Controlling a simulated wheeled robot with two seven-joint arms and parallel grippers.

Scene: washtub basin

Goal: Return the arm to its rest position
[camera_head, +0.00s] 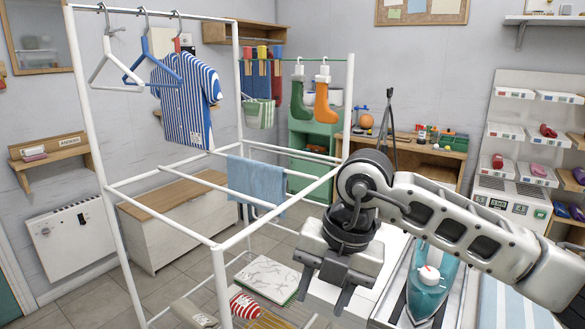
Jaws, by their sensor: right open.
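My right arm comes in from the right edge, bent at a dark joint. My right gripper (323,292) hangs from it, pointing down with its two fingers apart. I see nothing between the fingers. It appears in front of the right side of the white drying rack (215,244). My left gripper is not in view.
A striped shirt (187,105) hangs on the rack with empty hangers, and a blue towel (256,183) lies over a bar. A teal iron (432,275) is below my forearm. A shoe shelf (505,130) stands at the right.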

